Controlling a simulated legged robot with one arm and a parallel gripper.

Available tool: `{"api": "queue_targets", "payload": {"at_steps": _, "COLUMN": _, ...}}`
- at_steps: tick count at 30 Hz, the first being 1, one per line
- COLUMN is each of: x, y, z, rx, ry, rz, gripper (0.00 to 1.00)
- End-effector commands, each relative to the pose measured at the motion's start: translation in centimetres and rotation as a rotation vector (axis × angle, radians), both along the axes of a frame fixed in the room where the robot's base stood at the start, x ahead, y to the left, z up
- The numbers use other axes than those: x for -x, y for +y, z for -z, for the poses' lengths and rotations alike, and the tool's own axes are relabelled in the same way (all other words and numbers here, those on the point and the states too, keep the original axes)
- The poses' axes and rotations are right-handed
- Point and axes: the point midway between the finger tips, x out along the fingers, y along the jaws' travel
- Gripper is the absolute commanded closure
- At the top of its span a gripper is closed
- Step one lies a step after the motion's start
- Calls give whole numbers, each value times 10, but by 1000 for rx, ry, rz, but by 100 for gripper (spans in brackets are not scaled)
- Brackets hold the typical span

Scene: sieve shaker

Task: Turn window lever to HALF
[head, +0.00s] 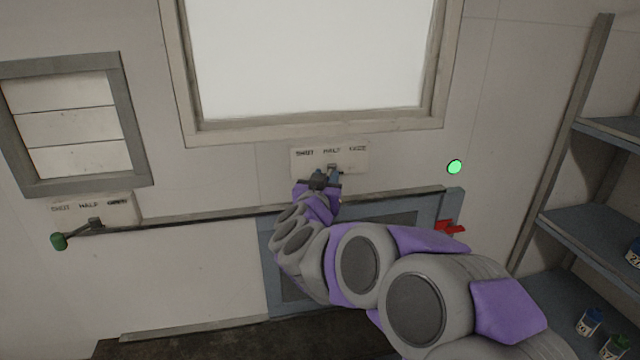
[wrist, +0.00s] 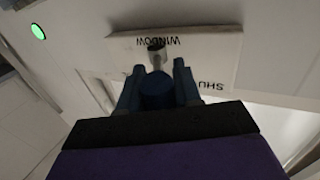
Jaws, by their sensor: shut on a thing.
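The window lever's label plate (head: 355,160) is on the wall below the large window, with SHUT, HALF and a third word I cannot read clearly. In the wrist view the plate (wrist: 215,62) appears upside down, with WINDOW and part of SHUT showing. The lever has a metal stem (wrist: 157,56) and a blue knob (wrist: 157,90). My gripper (head: 332,175) is shut on the blue knob, with a finger on each side; it also fills the lower wrist view (wrist: 158,85). The gripper hides part of the lever, and I cannot tell its exact setting.
A second lever with a green knob (head: 59,241) is under a louvred vent (head: 68,125) at left, pointing left. A long rail (head: 190,216) runs below the plates. A red handle (head: 450,228), green light (head: 454,167) and shelves (head: 590,220) are at right.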

Motion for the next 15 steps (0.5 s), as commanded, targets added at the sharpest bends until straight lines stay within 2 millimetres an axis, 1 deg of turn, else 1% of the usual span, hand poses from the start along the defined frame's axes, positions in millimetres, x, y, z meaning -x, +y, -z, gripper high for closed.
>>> {"api": "queue_targets", "payload": {"at_steps": 1, "x": 0, "y": -7, "z": 1, "rx": 2, "ry": -7, "rz": -25, "gripper": 100}}
{"api": "queue_targets", "payload": {"at_steps": 15, "x": -1, "y": -20, "z": 5, "rx": 1, "ry": -5, "rz": -271, "gripper": 100}}
